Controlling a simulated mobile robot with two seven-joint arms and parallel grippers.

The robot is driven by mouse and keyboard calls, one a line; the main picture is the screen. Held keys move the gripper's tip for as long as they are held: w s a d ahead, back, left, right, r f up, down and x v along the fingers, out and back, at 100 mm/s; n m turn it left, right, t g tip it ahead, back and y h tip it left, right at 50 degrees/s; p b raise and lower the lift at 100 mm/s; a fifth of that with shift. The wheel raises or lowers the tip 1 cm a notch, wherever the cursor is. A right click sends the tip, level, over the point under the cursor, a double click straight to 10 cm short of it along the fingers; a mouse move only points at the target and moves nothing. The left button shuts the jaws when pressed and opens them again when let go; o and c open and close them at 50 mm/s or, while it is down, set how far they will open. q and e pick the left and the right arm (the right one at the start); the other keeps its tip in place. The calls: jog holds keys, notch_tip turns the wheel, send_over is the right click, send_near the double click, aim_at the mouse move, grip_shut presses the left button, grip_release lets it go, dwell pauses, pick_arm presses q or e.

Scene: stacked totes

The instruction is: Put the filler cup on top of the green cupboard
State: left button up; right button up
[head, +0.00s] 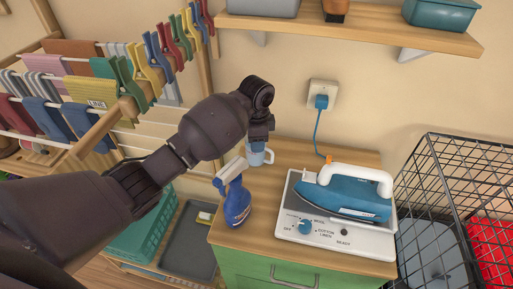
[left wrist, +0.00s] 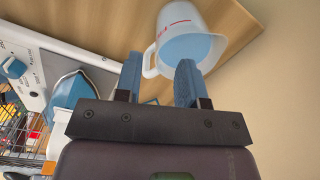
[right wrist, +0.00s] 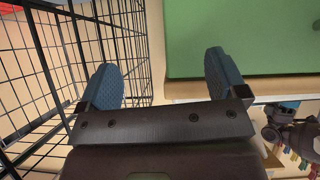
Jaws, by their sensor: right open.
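The filler cup is a white measuring cup with red marks and blue contents. In the left wrist view the filler cup (left wrist: 192,22) is just beyond my left fingertips, its handle between the fingers. In the head view the filler cup (head: 257,158) shows at the back left of the wooden top of the green cupboard (head: 262,190), partly hidden by my left gripper (head: 262,138) above it. My left fingers (left wrist: 158,68) are partly apart; whether they press on the handle is unclear. My right gripper (right wrist: 164,72) is open and empty, near the cupboard's green front (right wrist: 250,35).
A blue spray bottle (head: 237,203) stands on the top close to the cup. A blue iron (head: 345,193) sits on its white station (head: 330,238) to the right. A black wire basket (head: 450,165) stands beside the cupboard. A shelf (head: 350,32) hangs above.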

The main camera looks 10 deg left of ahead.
pick_arm(q)
jog(key=shift+r, duration=2.05)
pick_arm(e)
jog(key=shift+w, duration=0.1)
pick_arm(q)
jog(key=shift+s+a, duration=0.1)
